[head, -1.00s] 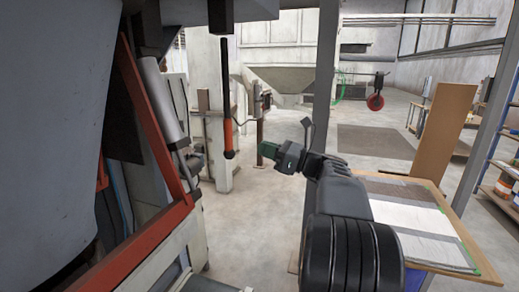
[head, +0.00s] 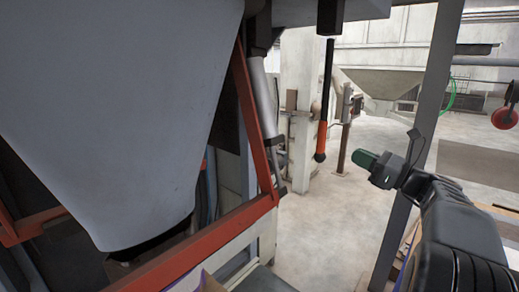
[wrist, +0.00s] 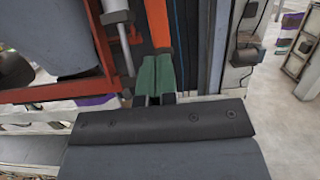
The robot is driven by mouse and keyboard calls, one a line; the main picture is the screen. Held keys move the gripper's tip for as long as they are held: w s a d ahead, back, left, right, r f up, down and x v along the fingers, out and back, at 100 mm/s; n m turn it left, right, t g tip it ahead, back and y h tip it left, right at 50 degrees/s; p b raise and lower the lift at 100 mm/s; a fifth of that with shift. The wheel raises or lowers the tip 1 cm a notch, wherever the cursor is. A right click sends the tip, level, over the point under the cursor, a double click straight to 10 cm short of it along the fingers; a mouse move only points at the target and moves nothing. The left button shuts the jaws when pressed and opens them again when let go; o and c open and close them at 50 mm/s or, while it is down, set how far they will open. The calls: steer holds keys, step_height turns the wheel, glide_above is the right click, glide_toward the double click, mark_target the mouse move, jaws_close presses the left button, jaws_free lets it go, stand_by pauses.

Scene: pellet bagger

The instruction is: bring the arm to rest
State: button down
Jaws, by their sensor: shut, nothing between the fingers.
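My gripper (head: 366,160) is at the right of the head view, at the end of my dark arm. Its green fingers are together with nothing between them, held in open air. The wrist view shows the same green fingers (wrist: 154,73) side by side and shut, pointing toward the machine. In the head view an orange-tipped black hanging handle (head: 321,140) is to the left of my gripper, apart from it.
A large grey hopper (head: 110,110) fills the left, with a red frame (head: 180,262) around it. A grey post (head: 425,110) stands close behind my arm. A red round hook block (head: 505,117) hangs at the far right. Open concrete floor (head: 335,215) lies in the middle.

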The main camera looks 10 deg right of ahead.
steer(key=s+a+f+n+g+h, duration=0.1)
steer(key=a+f+n+g+h, duration=0.2)
steer(key=f, duration=0.5)
steer(key=s+a+f+n+g+h, duration=0.1)
steer(key=s+f+n+g+h, duration=0.2)
steer(key=f+n, duration=0.45)
steer(key=s+a+f+n+g+h, duration=0.65)
steer(key=s+a+f+n, duration=0.25)
steer(key=f+n, duration=0.25)
steer(key=s+a+r+n, duration=0.2)
steer(key=s+a+n, duration=0.1)
steer(key=a+n, duration=0.3)
steer(key=shift+a+t, duration=0.25)
steer(key=shift+t, duration=0.1)
